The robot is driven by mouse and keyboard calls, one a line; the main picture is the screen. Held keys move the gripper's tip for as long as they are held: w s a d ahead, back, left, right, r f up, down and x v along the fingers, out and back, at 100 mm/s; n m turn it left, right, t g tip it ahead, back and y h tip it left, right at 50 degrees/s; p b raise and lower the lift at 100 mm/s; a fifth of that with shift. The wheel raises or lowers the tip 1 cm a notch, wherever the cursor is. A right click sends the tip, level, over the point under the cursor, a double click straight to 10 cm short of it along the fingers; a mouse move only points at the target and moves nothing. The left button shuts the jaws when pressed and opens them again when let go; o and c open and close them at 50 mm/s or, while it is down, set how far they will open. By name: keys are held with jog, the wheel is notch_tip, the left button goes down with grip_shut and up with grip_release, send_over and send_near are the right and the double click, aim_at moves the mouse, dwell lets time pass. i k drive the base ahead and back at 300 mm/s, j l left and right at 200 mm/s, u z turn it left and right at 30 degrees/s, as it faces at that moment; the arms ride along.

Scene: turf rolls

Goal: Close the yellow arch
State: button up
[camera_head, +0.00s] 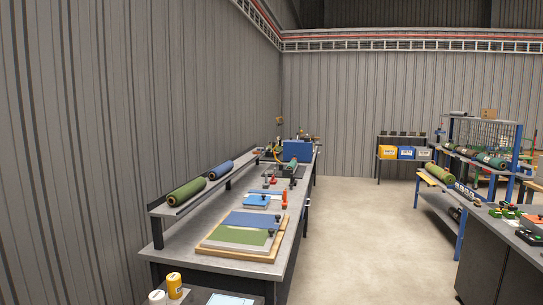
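I cannot make out the yellow arch for certain. A small yellowish curved shape (273,143) shows beside a blue box (298,150) at the far end of the long left bench (165,262). It is too small to tell whether it is an arch, or open or shut. A green roll (293,165) lies just in front of the blue box. My gripper is not in view.
The bench carries a board with green and blue turf pieces (240,236) and a raised shelf with a green roll (186,192) and a blue roll (221,170). Open floor (365,230) lies between it and the dark right-hand bench (495,255). Shelving (400,152) stands at the back.

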aim_at(269, 150)
jog(key=i+l+z, duration=0.45)
jog(key=i+l, duration=0.3)
jog(key=i+l+z, duration=0.15)
jog(key=i, duration=0.6)
jog(key=i+l+z, duration=0.1)
jog(key=i, duration=0.65)
jog(key=i+u, duration=0.15)
jog(key=i, duration=1.3)
jog(key=i+l+u, duration=0.1)
jog(key=i, duration=1.35)
jog(key=i+u, duration=0.1)
jog(key=i, duration=0.6)
jog(key=i+l+u, duration=0.15)
jog(key=i, duration=0.6)
jog(key=i+u, duration=0.65)
jog(key=u, duration=0.15)
jog(key=i+l+u, duration=0.25)
jog(key=u, duration=0.15)
jog(key=i+u, duration=0.25)
jog(key=u, duration=0.15)
jog(key=i+l+u, duration=0.2)
jog(key=u, duration=0.15)
jog(key=i+l+u, duration=0.25)
jog(key=u, duration=0.15)
jog(key=i+l+u, duration=0.2)
jog(key=u, duration=0.15)
jog(key=l, duration=0.1)
